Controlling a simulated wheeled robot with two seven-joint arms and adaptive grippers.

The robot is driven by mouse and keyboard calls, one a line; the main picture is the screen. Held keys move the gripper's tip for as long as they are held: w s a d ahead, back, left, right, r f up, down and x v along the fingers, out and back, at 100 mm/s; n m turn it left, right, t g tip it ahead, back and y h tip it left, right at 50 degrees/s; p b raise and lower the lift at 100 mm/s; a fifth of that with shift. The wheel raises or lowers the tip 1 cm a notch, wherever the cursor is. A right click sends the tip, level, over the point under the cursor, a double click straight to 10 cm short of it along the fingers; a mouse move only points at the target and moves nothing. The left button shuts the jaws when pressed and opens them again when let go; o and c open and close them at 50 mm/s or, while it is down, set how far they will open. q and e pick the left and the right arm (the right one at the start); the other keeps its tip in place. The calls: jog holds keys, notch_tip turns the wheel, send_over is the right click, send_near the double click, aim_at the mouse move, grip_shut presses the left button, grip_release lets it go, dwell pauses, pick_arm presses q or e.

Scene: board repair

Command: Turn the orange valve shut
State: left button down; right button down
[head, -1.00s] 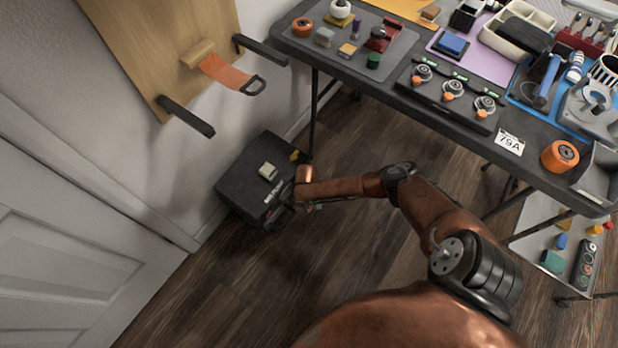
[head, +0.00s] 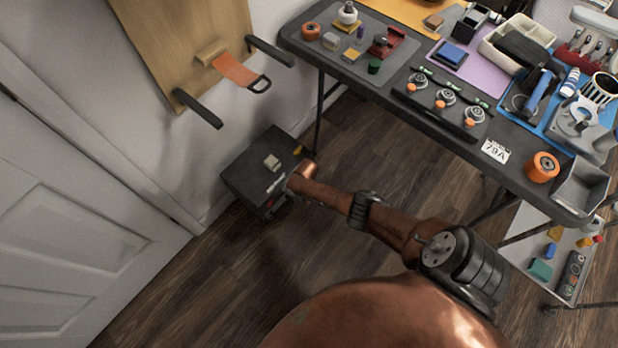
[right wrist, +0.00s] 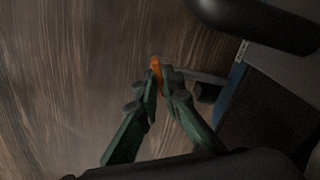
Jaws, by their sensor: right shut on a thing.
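The orange valve (right wrist: 156,66) shows in the right wrist view as a narrow orange piece, seen edge-on, with a grey pipe-like part (right wrist: 200,77) beside it. My right gripper (right wrist: 159,84) has its green fingers closed around the orange piece at the fingertips. In the head view my right arm reaches down to the front of a black box (head: 255,170) on the floor by the wall. The valve and the fingertips are hidden or too small to tell there. How far the valve is turned cannot be told. My left gripper is in neither view.
The workbench (head: 400,120) with tools stands to the right of the box. A wooden wall board (head: 185,45) with an orange strap (head: 235,72) and dark arms hangs above the box. A white door (head: 70,230) is at the left. The wooden floor around is clear.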

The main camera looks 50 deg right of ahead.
jog(key=m, duration=0.2)
jog(key=shift+s+m, duration=0.1)
jog(key=shift+m, duration=0.2)
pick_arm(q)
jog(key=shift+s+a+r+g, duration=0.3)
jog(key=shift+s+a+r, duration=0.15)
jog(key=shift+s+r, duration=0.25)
pick_arm(e)
jog(key=shift+m, duration=1.4)
pick_arm(q)
jog(key=shift+p, duration=0.3)
pick_arm(e)
jog(key=shift+d, duration=0.1)
jog(key=c, duration=2.1)
grip_release()
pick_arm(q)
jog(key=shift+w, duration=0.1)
